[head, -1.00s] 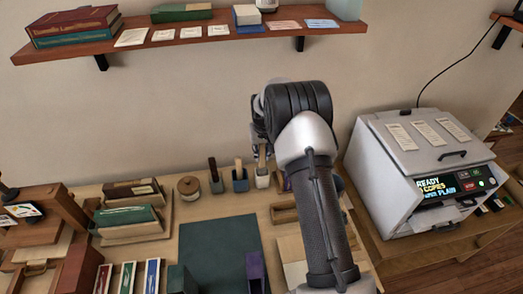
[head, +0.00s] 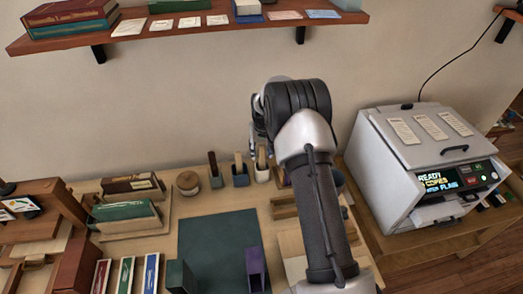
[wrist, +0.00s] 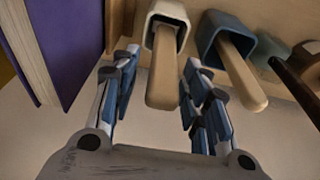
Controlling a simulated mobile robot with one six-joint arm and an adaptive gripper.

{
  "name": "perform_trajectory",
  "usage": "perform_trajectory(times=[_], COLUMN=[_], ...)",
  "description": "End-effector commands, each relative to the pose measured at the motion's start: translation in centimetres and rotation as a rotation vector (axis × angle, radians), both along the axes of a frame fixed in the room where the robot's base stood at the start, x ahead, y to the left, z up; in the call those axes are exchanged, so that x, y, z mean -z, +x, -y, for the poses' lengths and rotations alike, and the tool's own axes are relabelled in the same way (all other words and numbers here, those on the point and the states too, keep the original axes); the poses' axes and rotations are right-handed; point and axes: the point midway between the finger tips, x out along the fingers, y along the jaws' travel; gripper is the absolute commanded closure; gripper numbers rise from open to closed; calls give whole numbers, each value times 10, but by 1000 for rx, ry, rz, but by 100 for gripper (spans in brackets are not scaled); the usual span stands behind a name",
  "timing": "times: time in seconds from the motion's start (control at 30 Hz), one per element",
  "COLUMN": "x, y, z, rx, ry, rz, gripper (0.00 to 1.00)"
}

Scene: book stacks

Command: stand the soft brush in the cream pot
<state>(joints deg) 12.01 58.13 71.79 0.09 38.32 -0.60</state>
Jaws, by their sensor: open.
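The cream pot (head: 262,174) stands at the back of the desk, and it also shows at the top of the wrist view (wrist: 181,10). A wooden handle (wrist: 164,78) sticks up out of it, leaning slightly. Its lower end is hidden inside the pot, so I cannot tell whether it is the soft brush. My gripper (wrist: 160,68) is open, with one finger on each side of this handle and visible gaps between. A blue pot (wrist: 211,28) beside it holds another wooden handle (wrist: 243,75). In the head view my arm hides most of the gripper.
A dark pot (head: 215,182) and a round wooden container (head: 187,183) stand left of the blue pot. A purple book (wrist: 50,45) is close to the gripper's left side in the wrist view. A green mat (head: 217,245) lies in front; a grey copier (head: 425,160) stands right.

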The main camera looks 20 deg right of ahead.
Motion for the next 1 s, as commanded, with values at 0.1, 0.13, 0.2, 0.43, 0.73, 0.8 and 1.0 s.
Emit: perform_trajectory(times=[0.1, 0.13, 0.2, 0.43, 0.73, 0.8, 1.0], x=[0, 0, 0, -14, -75, -88, -112], y=[0, 0, 0, -2, -14, -17, -23], z=[0, 0, 0, 0, -3, -4, -5], rx=[0, 0, 0, 0, 0, 0, 0], ry=[0, 0, 0, -1, -1, -1, 0], rz=[0, 0, 0, 3, 5, 3, 1], gripper=[56, 56, 56, 56, 56, 56, 56])
